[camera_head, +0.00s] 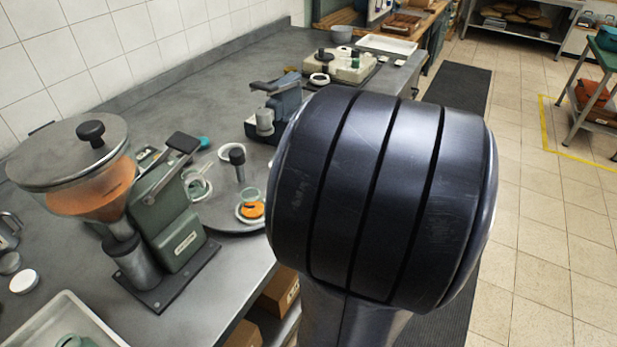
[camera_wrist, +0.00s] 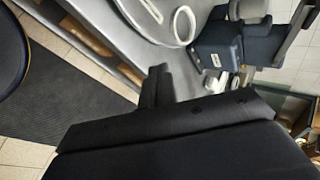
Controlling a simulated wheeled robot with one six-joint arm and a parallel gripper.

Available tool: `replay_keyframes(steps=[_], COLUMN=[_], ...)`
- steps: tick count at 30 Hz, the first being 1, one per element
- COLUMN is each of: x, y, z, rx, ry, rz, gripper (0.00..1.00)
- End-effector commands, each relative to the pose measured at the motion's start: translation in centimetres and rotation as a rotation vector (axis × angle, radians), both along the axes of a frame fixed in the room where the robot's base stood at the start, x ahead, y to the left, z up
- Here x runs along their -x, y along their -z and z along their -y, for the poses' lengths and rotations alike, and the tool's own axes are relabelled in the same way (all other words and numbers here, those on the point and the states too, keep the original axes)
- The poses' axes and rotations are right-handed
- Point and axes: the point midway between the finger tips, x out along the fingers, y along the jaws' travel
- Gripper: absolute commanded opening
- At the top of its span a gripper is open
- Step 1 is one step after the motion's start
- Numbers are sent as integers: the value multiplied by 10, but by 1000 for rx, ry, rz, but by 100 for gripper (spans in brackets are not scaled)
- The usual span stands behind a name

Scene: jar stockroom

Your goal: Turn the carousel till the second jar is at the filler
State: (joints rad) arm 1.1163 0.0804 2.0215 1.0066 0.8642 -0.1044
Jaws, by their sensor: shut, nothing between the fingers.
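The carousel (camera_head: 222,222) is a grey round plate on the bench beside the filler, with an upright dark-topped post (camera_head: 238,165). A glass jar with orange contents (camera_head: 252,208) stands at its front right. A pale ring-shaped seat (camera_head: 231,151) shows at its back, and glassware (camera_head: 197,185) at its left, partly behind the filler. The filler (camera_head: 175,225) is green with an orange-filled hopper (camera_head: 95,200). My gripper (camera_wrist: 157,78) is shut and empty in the wrist view, above the bench edge. In the head view my arm hides it and the carousel's right side.
A blue-grey machine (camera_head: 278,105) stands behind the carousel; a cream station (camera_head: 340,65) is farther back. A white tray (camera_head: 62,318) lies at front left. Cardboard boxes (camera_head: 279,292) sit under the bench. The dark floor mat (camera_head: 462,88) is clear.

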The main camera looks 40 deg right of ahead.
Motion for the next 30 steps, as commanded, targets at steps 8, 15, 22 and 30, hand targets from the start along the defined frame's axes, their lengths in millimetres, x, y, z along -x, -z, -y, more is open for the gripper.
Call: replay_keyframes(steps=[8, 15, 22, 30], x=[-17, -51, -84, -110], y=[20, 51, 67, 68], z=[-1, 1, 3, 5], rx=[7, 6, 9, 8], ry=[-5, -5, -6, -3], rz=[-3, -3, -2, -1], gripper=[0, 0, 0, 0])
